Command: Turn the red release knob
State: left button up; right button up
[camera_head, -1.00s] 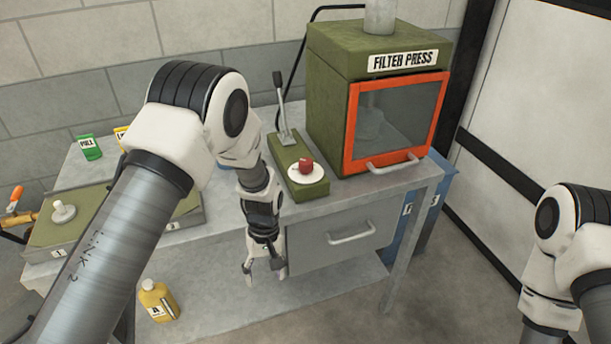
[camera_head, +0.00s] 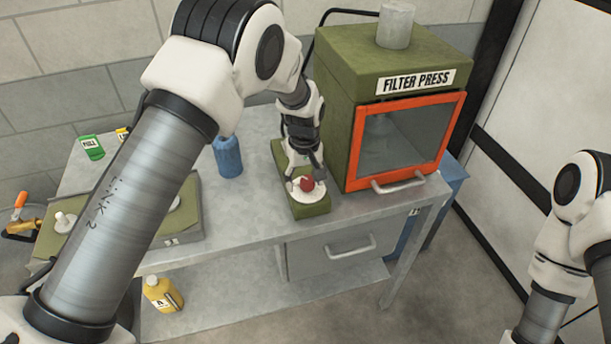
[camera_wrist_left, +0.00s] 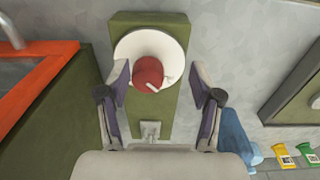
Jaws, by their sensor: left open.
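The red release knob (camera_head: 306,184) sits on a white round plate (camera_head: 311,196) on a green base (camera_head: 312,209) at the table's front, left of the filter press. In the left wrist view the red knob (camera_wrist_left: 149,73) shows a small white mark on its lower right. My left gripper (camera_head: 305,178) is open above the knob. In the left wrist view its fingers (camera_wrist_left: 160,85) stand apart on both sides of the knob, which is nearer the left finger. I cannot tell whether either finger touches it. The right gripper is out of view; only my right arm shows.
The green filter press (camera_head: 338,110) with its orange-framed door (camera_head: 447,140) and handle stands close on the right. A blue bottle (camera_head: 228,156) stands to the left. A green tray unit (camera_head: 150,225) lies further left. A yellow bottle (camera_head: 160,293) stands on the lower shelf.

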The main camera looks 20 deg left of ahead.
aim_at(308, 179)
pick_arm(q)
jog(key=w+f, duration=0.3)
jog(key=shift+w+f, duration=0.2)
jog(key=shift+f, duration=0.05)
jog(key=shift+w, duration=0.1)
jog(key=shift+c, duration=0.2)
jog(key=shift+s+r, duration=0.5)
jog(key=shift+s, duration=0.15)
jog(key=c, duration=1.1)
jog(key=shift+f, duration=0.1)
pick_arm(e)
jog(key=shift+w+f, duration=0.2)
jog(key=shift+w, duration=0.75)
